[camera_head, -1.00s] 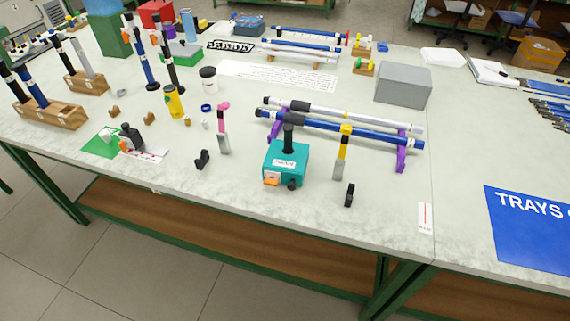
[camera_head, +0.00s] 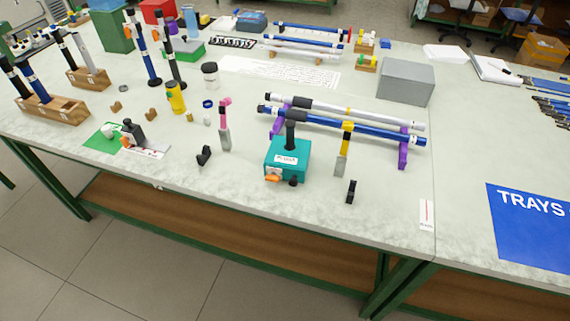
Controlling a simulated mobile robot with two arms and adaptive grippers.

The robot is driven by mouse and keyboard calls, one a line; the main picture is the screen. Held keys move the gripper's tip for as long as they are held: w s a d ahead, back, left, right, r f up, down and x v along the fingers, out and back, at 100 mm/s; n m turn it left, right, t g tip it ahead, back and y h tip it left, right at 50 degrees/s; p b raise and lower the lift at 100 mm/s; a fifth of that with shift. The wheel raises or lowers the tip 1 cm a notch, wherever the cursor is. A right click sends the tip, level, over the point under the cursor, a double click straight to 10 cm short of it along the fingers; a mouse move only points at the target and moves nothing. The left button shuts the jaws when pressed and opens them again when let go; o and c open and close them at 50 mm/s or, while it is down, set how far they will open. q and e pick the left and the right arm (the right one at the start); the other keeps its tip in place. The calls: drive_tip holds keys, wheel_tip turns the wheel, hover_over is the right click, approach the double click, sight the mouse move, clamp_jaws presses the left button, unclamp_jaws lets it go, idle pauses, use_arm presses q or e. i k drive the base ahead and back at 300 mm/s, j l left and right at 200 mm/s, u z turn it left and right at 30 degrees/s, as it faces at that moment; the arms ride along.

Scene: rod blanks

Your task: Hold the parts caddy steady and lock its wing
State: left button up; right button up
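A teal box (camera_head: 288,158) stands upright near the front edge of the table, right of centre. It looks like the parts caddy. It has a black upright handle (camera_head: 290,132) and a white label on top. A small orange piece (camera_head: 272,178) shows at its lower front left. A dark knob-like piece (camera_head: 293,181) is at its front; whether it is attached, and which piece is the wing, I cannot tell. Neither of my grippers is in view.
Behind the caddy, blue and grey rods lie on purple stands (camera_head: 403,148). A pink-topped tool (camera_head: 224,128) stands left, a yellow-topped tool (camera_head: 344,148) right. Small black pieces (camera_head: 203,156) (camera_head: 351,191) flank it. A grey box (camera_head: 405,82) is farther back. Table in front is clear.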

sight(272, 177)
drive_tip(key=i+j, duration=0.2)
drive_tip(key=j, duration=0.2)
drive_tip(key=i+j+z, duration=0.15)
drive_tip(key=j, duration=0.2)
drive_tip(key=i+j+z, duration=0.15)
drive_tip(key=j, duration=0.2)
drive_tip(key=i+j+z, duration=0.15)
drive_tip(key=j, duration=0.25)
drive_tip(key=j+z, duration=0.15)
drive_tip(key=j, duration=0.25)
drive_tip(key=i, duration=0.05)
